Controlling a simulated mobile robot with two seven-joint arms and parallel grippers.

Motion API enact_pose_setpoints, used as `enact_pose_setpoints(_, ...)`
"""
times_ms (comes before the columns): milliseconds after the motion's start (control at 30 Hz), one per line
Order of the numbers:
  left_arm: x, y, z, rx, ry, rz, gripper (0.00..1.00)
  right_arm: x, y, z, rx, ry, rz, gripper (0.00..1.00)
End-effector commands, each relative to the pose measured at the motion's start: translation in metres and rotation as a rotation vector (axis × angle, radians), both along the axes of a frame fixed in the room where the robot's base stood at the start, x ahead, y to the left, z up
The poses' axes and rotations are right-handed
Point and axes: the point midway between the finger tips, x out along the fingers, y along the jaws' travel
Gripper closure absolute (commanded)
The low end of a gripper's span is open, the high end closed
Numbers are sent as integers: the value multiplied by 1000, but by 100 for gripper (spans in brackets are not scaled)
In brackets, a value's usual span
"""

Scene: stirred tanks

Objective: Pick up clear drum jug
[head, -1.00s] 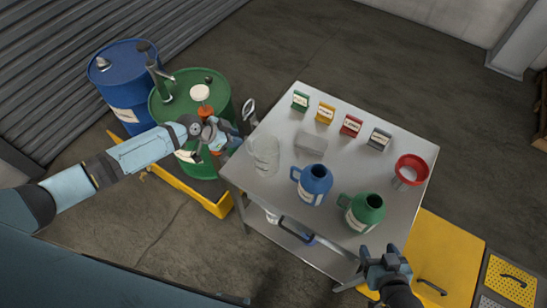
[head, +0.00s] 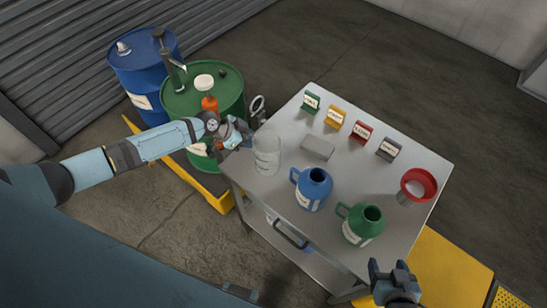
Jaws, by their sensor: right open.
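The clear drum jug (head: 266,157) is see-through and stands upright at the left edge of the grey metal table (head: 330,172). My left gripper (head: 241,137) is just left of the jug, close to its upper part. The picture is too small to tell whether they touch or how the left fingers are set. My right gripper (head: 389,268) is open and empty at the table's near right corner, well away from the jug.
A blue jug (head: 313,190) and a green jug (head: 362,227) stand right of the clear one. Green (head: 205,105) and blue (head: 142,72) drums stand left.

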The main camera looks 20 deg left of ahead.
Motion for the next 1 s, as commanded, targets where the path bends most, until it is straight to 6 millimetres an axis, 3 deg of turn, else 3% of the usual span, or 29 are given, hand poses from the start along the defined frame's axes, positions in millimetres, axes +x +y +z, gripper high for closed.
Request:
enact_pose_setpoints(233, 0, 0, 0, 0, 0, 0, 77, 0, 1, 1, 1, -1, 2, 35)
enact_pose_setpoints(333, 0, 0, 0, 0, 0, 0, 100, -1, 2, 0, 2, 1, 3, 35)
enact_pose_setpoints(767, 0, 0, 4, -1, 0, -1, 100, -2, 1, -2, 0, 5, 3, 35)
enact_pose_setpoints(1000, 1, 0, 35, 1, -4, -2, 100, -2, 1, -4, 0, 5, 3, 35)
